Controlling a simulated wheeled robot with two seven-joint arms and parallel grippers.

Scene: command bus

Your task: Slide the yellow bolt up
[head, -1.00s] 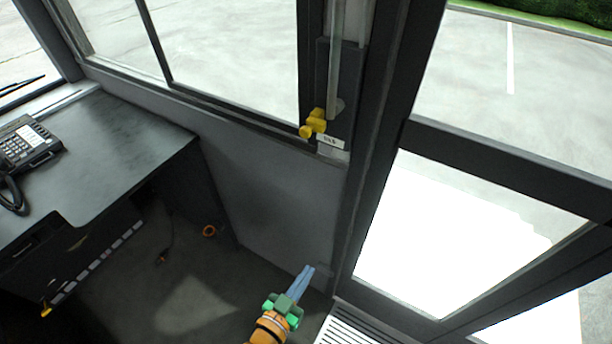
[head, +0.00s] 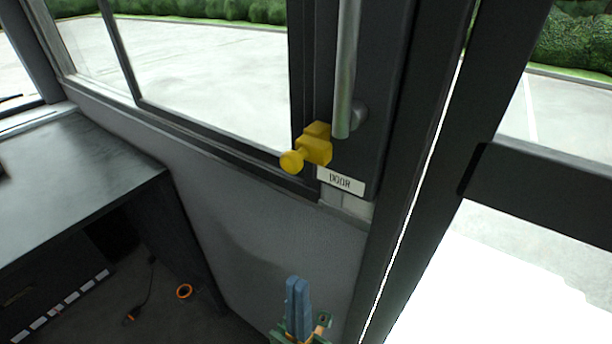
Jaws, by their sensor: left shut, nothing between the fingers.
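The yellow bolt (head: 316,147) sits on the dark door post, with its round knob (head: 291,161) sticking out to the left. It is just beside the lower end of a grey vertical bar (head: 345,70) and above a white label reading DOOR (head: 340,180). My left gripper (head: 297,285) is at the bottom of the head view, below the bolt and apart from it. Its blue fingers point up and are together, with nothing between them. My right gripper is not in view.
A dark desk (head: 70,190) stands at the left. The grey wall panel (head: 270,225) below the window is bare. The glazed door (head: 530,200) with its dark frame is at the right. An orange ring (head: 184,291) lies on the floor.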

